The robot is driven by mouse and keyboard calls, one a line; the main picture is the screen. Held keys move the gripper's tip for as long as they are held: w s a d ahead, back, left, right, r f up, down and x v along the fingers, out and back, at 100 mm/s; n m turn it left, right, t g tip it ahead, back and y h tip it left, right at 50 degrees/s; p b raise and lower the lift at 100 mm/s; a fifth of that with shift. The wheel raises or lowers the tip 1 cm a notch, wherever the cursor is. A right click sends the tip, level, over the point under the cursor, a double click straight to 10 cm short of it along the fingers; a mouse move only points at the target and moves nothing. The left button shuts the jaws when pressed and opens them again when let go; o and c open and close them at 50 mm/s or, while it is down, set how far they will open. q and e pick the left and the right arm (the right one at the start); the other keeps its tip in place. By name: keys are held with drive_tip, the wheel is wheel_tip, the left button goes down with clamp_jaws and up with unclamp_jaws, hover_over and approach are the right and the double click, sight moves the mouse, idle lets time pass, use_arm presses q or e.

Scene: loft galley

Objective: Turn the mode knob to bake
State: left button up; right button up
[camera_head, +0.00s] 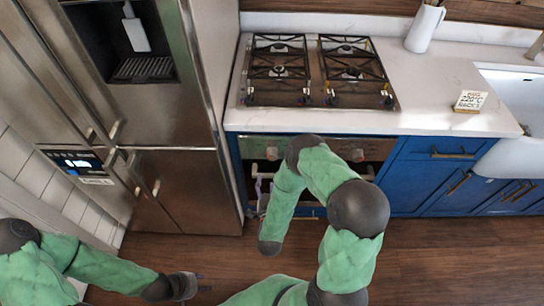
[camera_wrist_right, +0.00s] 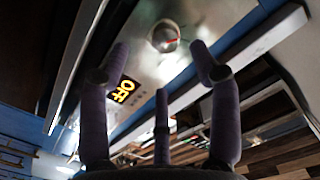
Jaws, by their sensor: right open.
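A round metal knob (camera_wrist_right: 165,36) with a red pointer mark sits on the oven's front panel in the right wrist view. A lit label reading "OFF" (camera_wrist_right: 123,90) is on the panel beside it. My right gripper (camera_wrist_right: 160,58) is open and empty, its purple fingers spread either side of the knob's line, apparently short of it. In the head view the right gripper (camera_head: 262,188) is low in front of the oven, below the left panel knob (camera_head: 272,153). A second knob (camera_head: 357,155) is further right. My left gripper (camera_head: 186,285) is at lower left, away from the oven; its fingers are unclear.
The gas hob (camera_head: 318,72) sits on the white counter (camera_head: 440,85) above the oven. A steel refrigerator (camera_head: 175,185) stands close on the left. Blue cabinets (camera_head: 410,185) are to the right. A small sign (camera_head: 470,101) is on the counter. The wooden floor (camera_head: 440,260) is open at right.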

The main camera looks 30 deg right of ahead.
sight(272, 159)
drive_tip(key=shift+h, duration=0.5)
drive_tip(key=x, duration=0.3)
drive_tip(key=b+x, duration=0.1)
drive_tip(key=x, duration=0.3)
drive_tip(key=r+b+x, duration=0.1)
drive_tip(key=x, duration=0.2)
drive_tip(key=shift+w+d, duration=0.2)
drive_tip(key=shift+d, duration=0.1)
drive_tip(key=c, duration=1.1)
